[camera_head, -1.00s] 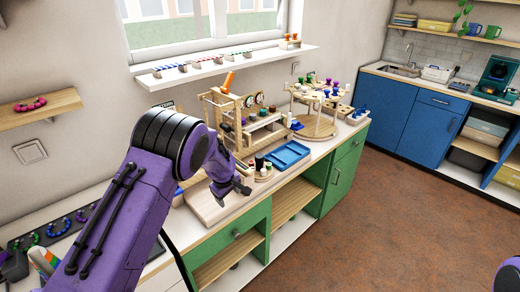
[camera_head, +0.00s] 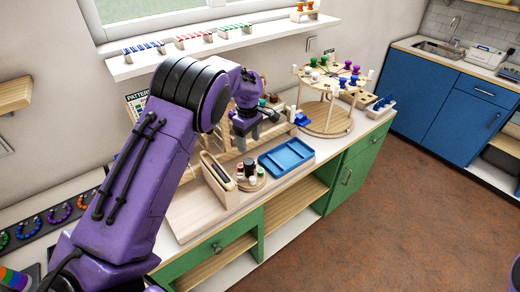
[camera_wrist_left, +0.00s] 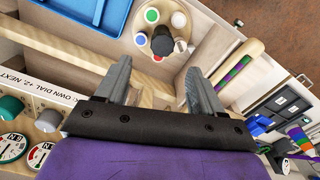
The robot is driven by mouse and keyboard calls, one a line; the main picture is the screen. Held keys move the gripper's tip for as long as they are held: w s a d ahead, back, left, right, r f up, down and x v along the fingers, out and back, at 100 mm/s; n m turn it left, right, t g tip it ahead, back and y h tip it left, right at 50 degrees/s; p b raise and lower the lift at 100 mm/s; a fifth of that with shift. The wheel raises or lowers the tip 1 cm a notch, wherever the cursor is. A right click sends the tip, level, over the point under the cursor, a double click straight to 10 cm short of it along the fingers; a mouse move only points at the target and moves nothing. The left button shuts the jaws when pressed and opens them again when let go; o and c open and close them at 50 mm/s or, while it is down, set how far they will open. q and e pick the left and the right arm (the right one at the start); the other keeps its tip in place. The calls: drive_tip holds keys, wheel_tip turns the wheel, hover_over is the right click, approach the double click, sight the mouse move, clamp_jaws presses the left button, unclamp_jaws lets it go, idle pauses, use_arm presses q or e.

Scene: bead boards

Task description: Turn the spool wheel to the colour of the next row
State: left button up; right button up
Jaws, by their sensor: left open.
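The spool wheel (camera_head: 326,118) is a round wooden stand on the right part of the counter in the head view. Spokes on its top carry spools in green, blue, purple, white and other colours. My left gripper (camera_head: 248,138) is to the left of the wheel, apart from it, in front of a wooden frame that it partly hides. In the left wrist view the gripper (camera_wrist_left: 160,82) has its fingers spread with nothing between them. The wheel is not recognisable in that view. My right gripper is out of view.
A blue tray (camera_head: 287,156) lies between the gripper and the counter's front edge. A small round stand with jars (camera_head: 250,182) is beside it, also in the wrist view (camera_wrist_left: 160,22). Dials (camera_wrist_left: 14,147) show at lower left there. A pale board (camera_head: 190,215) is clear.

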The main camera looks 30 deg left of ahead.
sight(249, 162)
use_arm(q)
drive_tip(key=shift+w+d+f, duration=0.1)
drive_tip(key=shift+w+f, duration=0.4)
drive_tip(key=shift+f, duration=0.1)
drive_tip(key=f+p, duration=0.1)
drive_tip(key=f, duration=0.1)
drive_tip(key=s+f+p, duration=0.1)
drive_tip(key=f, duration=0.1)
drive_tip(key=s+f+p, duration=0.1)
drive_tip(key=f, duration=0.1)
drive_tip(key=shift+s, duration=0.25)
drive_tip(key=f, duration=0.1)
drive_tip(key=w+f, duration=0.1)
drive_tip(key=shift+w+a+f, duration=0.1)
drive_tip(key=shift+a+f, duration=0.1)
drive_tip(key=shift+f, duration=0.1)
drive_tip(key=shift+w+d+f, duration=0.1)
drive_tip(key=shift+w+f, duration=0.05)
drive_tip(key=shift+f, duration=0.1)
drive_tip(key=shift+s+r, duration=0.15)
drive_tip(key=shift+s, duration=0.05)
drive_tip(key=shift+s+r, duration=0.15)
drive_tip(key=c, duration=1.1)
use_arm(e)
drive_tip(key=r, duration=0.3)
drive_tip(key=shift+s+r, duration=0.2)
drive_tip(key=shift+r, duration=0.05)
